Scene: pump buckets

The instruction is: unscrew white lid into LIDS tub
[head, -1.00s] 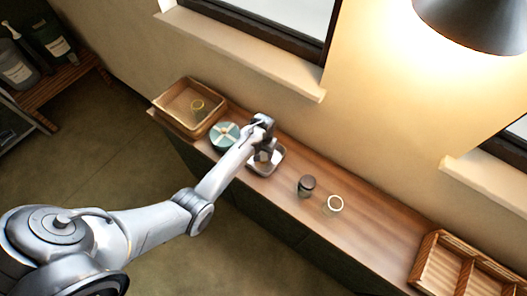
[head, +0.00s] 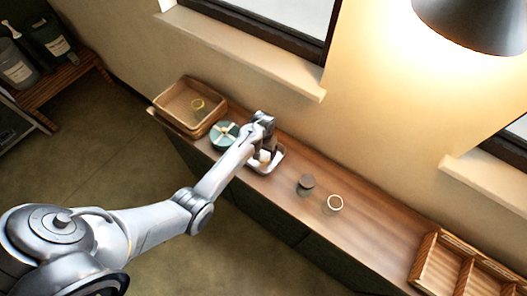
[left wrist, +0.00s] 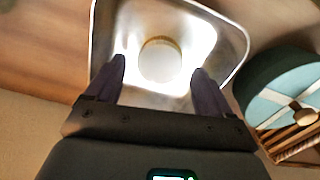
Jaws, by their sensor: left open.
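The white lid (left wrist: 160,60), a pale disc with a tan edge at its top, shows inside a shiny square metal tub (left wrist: 232,45) in the left wrist view. In the head view the lid (head: 265,156) is a small white patch in the tub (head: 267,171) under my left gripper (head: 264,150). My left gripper (left wrist: 160,75) is open, one finger on each side of the lid with gaps between. I cannot tell whether the lid rests on the tub floor. No LIDS label can be read. My right gripper is out of view.
A teal round box with a cream cross (head: 224,136) and a tan tray (head: 192,108) stand left of the tub. A dark-topped jar (head: 306,184) and an open-topped jar (head: 334,203) stand to its right. A wooden divided crate (head: 466,268) is at far right.

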